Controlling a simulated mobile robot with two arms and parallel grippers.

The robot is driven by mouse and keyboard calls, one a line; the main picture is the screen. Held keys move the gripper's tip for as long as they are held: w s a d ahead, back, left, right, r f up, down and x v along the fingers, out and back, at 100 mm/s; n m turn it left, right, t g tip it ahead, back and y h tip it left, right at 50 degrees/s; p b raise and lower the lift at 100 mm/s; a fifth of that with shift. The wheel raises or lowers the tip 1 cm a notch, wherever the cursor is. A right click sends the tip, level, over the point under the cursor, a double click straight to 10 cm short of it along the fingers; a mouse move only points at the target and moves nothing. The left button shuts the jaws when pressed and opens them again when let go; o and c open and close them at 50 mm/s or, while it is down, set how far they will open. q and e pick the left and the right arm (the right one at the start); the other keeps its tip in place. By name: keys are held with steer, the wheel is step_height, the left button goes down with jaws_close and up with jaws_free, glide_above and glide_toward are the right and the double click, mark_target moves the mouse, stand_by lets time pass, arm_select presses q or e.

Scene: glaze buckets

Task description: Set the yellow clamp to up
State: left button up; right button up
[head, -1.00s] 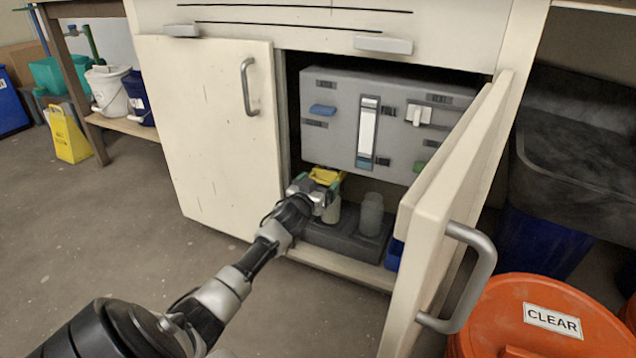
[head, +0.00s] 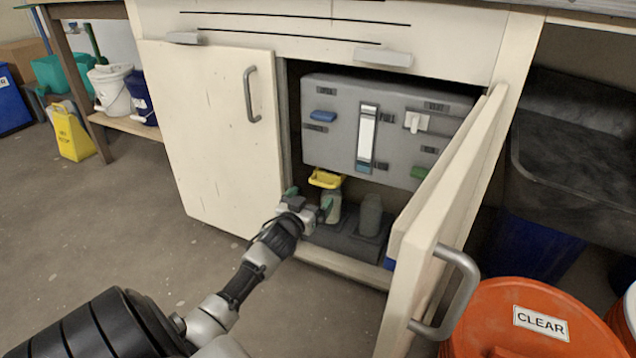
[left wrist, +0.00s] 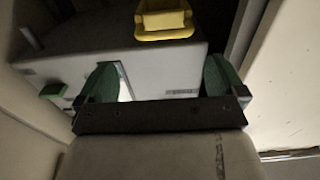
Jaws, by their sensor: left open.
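The yellow clamp (head: 325,179) is a small loop-shaped handle at the lower left edge of the grey panel box (head: 335,130) inside the open cabinet. It juts out toward me; I cannot tell its exact setting. In the left wrist view the clamp (left wrist: 164,33) is at the top middle, beyond my fingers. My left gripper (head: 309,199) is open and empty, just in front of and below the clamp, apart from it. Its green fingertips also show in the left wrist view (left wrist: 160,76). My right gripper is out of view.
The open cabinet door (head: 437,215) stands to the right of the opening, the closed door (head: 212,140) to the left. Grey-green bottles (head: 370,215) stand in a dark tray under the panel. An orange bucket (head: 500,335) is at the front right.

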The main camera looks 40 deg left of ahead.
arm_select(q)
steer(key=p+v, duration=0.1)
steer(key=v, duration=0.3)
steer(key=shift+s+f, duration=0.1)
steer(key=shift+s, duration=0.05)
stand_by(0.4)
